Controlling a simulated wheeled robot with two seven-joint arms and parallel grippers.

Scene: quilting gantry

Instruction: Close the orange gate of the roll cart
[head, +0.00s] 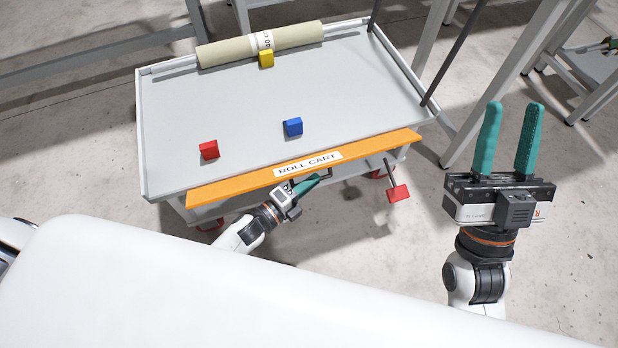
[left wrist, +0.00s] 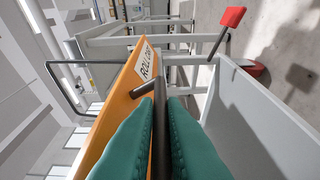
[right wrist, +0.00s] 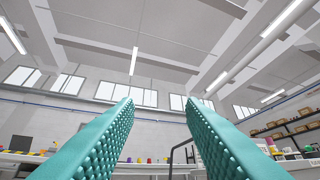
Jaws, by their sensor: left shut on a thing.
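The orange gate (head: 235,186), labelled ROLL CART, runs along the near edge of the grey roll cart (head: 165,120). In the left wrist view the gate (left wrist: 113,106) stands beside my fingers. My left gripper (head: 312,183) is at the gate's near side, its green fingers shut on the dark gate handle (left wrist: 160,125). A red-ended lever (head: 398,193) hangs at the right of the cart's near side; its red end (left wrist: 232,16) also shows in the left wrist view. My right gripper (head: 511,112) is open and empty, raised to the right of the cart.
On the cart deck lie a red block (head: 209,150), a blue block (head: 293,127) and a yellow block (head: 266,60). A beige roll (head: 225,52) lies at the far edge. Grey frame legs (head: 515,75) stand right of the cart. My white body covers the lower left.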

